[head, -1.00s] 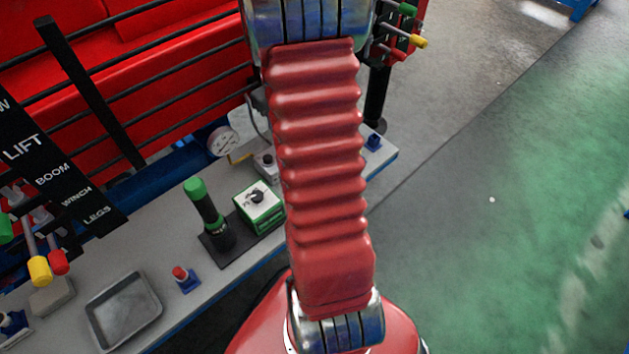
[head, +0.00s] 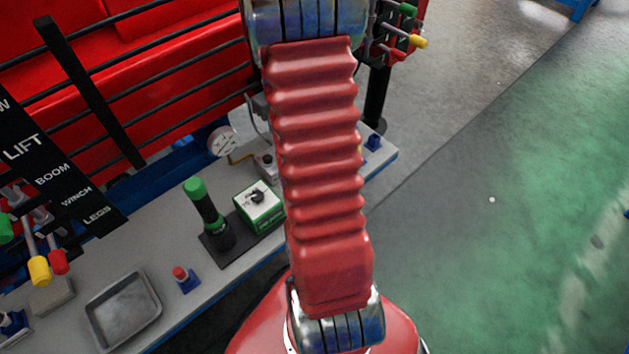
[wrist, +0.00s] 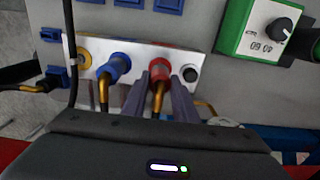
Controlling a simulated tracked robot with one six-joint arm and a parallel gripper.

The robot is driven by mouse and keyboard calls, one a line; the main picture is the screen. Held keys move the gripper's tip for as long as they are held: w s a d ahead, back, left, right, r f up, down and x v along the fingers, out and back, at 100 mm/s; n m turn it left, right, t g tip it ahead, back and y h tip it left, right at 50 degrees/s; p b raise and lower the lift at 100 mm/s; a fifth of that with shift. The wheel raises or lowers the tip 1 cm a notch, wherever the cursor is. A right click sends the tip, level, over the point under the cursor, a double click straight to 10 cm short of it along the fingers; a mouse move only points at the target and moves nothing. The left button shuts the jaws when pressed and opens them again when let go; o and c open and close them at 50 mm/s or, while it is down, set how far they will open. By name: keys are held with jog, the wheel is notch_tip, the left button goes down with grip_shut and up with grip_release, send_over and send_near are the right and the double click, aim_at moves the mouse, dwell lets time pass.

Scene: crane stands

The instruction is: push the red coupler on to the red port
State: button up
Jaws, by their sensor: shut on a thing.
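In the wrist view my gripper (wrist: 158,86) is shut on the red coupler (wrist: 158,75), with a grey finger on either side of it. A brass-coloured hose end runs from the coupler back toward me. The coupler's front is at or very close to the pale port plate (wrist: 137,58), where the red port would be. The port itself is hidden behind the coupler, and I cannot tell whether the two are fully joined. In the head view my gripper is hidden behind my arm.
A blue coupler (wrist: 115,66) sits on the plate left of the red one, with a yellow ring port (wrist: 84,58) further left. A dark round port (wrist: 190,73) is close on the right. A green-edged switch box (wrist: 262,35) stands upper right.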

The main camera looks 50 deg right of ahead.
jog(key=shift+f, duration=0.35)
jog(key=o, duration=1.2)
jog(key=shift+r, duration=2.5)
jog(key=shift+r, duration=0.1)
notch_tip(320, 180, up, 14)
jog(key=shift+f, duration=0.2)
jog(key=shift+w, duration=0.1)
